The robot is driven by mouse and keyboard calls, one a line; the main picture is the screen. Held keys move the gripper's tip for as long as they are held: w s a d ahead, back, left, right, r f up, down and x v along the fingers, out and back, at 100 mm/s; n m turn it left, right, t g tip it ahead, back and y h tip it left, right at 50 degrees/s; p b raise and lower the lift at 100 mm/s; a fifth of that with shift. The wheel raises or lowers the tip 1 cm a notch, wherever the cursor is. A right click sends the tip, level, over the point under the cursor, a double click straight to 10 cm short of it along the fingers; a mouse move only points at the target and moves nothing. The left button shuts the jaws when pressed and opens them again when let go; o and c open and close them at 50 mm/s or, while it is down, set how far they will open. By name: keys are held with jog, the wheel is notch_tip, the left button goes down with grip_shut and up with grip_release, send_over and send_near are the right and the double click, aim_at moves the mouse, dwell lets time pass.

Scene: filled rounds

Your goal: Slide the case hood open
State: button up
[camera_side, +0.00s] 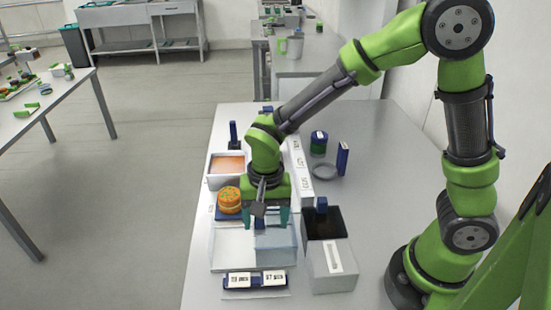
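A low, pale case (231,247) stands near the front of the table. A translucent bluish box-shaped hood (275,248) covers its right part, and the left part looks uncovered. My gripper (266,220) points down at the hood's back upper edge. Its two teal fingers are apart, one towards the left and one towards the right of the hood. A small dark piece sits between them, and I cannot tell whether the fingers touch the hood. The gripper body hides the hood's back edge and any handle there.
A white tray (213,182) with orange contents lies further back. A grey box (332,267) with a dark, blue-knobbed part stands close right. A labelled blue stand (255,281) is in front.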

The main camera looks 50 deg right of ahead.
jog(key=shift+s+d+f, duration=0.25)
jog(key=shift+d+f, duration=0.2)
jog(key=shift+d, duration=0.05)
jog(key=shift+r, duration=0.15)
jog(key=shift+c, duration=0.3)
jog(key=o, duration=0.3)
jog(key=shift+r, duration=0.4)
jog(key=shift+o, duration=0.3)
jog(key=shift+a+r, duration=0.15)
jog(key=shift+r, duration=1.4)
jog(key=shift+a+r, duration=0.1)
jog(key=shift+r, duration=1.4)
